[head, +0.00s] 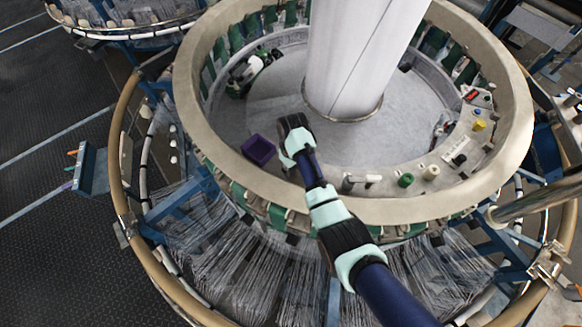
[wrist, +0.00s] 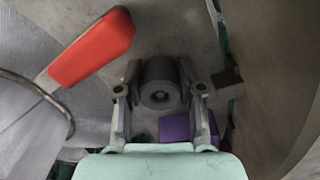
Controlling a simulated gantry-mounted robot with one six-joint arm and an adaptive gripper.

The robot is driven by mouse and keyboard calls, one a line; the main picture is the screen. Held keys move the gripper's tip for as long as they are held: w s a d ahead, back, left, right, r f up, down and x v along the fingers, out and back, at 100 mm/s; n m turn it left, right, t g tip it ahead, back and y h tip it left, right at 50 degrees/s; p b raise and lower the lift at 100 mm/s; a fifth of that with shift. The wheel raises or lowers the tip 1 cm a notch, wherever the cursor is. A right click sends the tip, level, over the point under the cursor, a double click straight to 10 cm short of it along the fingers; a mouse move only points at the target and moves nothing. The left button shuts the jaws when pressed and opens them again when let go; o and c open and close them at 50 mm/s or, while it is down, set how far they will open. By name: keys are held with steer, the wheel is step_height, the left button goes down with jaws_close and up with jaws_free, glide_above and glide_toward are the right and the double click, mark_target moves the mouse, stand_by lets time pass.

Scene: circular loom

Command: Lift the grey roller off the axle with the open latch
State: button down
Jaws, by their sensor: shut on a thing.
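In the wrist view a dark grey roller (wrist: 160,72) sits between the two fingers of my gripper (wrist: 160,84), which is shut on it. The roller's end faces the camera and shows a round hole. No axle shows through that hole. In the head view my gripper (head: 293,130) is over the grey floor inside the ring, just right of a purple bin (head: 258,149). I cannot make out the axle or an open latch in either view.
A red-orange block-like part (wrist: 95,45) and a curved cable are at the left of the wrist view. A white column (head: 355,55) stands behind my gripper. A green roller (head: 405,180) and a cream roller (head: 432,172) are on the ring's right side.

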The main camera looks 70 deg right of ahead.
steer(key=shift+r+p, duration=0.6)
steer(key=shift+p, duration=0.15)
steer(key=shift+r, duration=0.1)
step_height(320, 180, up, 5)
steer(key=p, duration=0.5)
steer(key=shift+r, duration=0.1)
